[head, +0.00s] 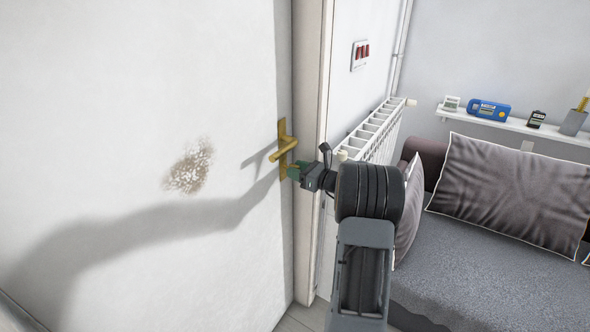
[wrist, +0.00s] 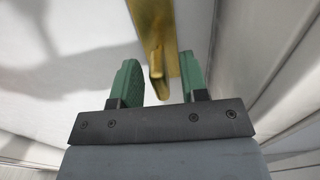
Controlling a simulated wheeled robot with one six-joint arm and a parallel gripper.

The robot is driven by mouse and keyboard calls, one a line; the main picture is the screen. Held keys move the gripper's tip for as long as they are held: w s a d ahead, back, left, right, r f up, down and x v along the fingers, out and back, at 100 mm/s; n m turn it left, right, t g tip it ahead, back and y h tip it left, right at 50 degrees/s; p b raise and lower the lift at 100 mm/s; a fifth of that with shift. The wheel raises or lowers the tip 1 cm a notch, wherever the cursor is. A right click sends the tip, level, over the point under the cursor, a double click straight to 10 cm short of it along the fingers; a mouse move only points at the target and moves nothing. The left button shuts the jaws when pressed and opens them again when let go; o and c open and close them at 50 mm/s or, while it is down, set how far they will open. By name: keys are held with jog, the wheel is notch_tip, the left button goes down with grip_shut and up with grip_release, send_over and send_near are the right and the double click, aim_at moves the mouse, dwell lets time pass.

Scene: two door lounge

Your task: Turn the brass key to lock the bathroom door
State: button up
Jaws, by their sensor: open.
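The white door (head: 140,130) fills the left of the head view and looks shut against its frame. Near its right edge is a brass plate (head: 282,128) with a brass lever handle (head: 284,149). My gripper (head: 293,172) is at the plate, just below the lever. In the wrist view, its green fingers (wrist: 159,66) are open. The brass key (wrist: 157,72) stands out from the lower plate (wrist: 154,18) between them, nearer the left finger, with a gap on both sides. In the head view my gripper hides the key.
A white radiator (head: 377,130) stands on the wall right of the door frame (head: 313,150), close beyond my arm. A grey sofa (head: 480,265) with cushions (head: 510,185) is at the right. A shelf (head: 520,127) with small devices hangs above it.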

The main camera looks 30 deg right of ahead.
jog(key=shift+w+a, duration=0.2)
jog(key=shift+w, duration=0.2)
jog(key=shift+c, duration=0.3)
grip_shut()
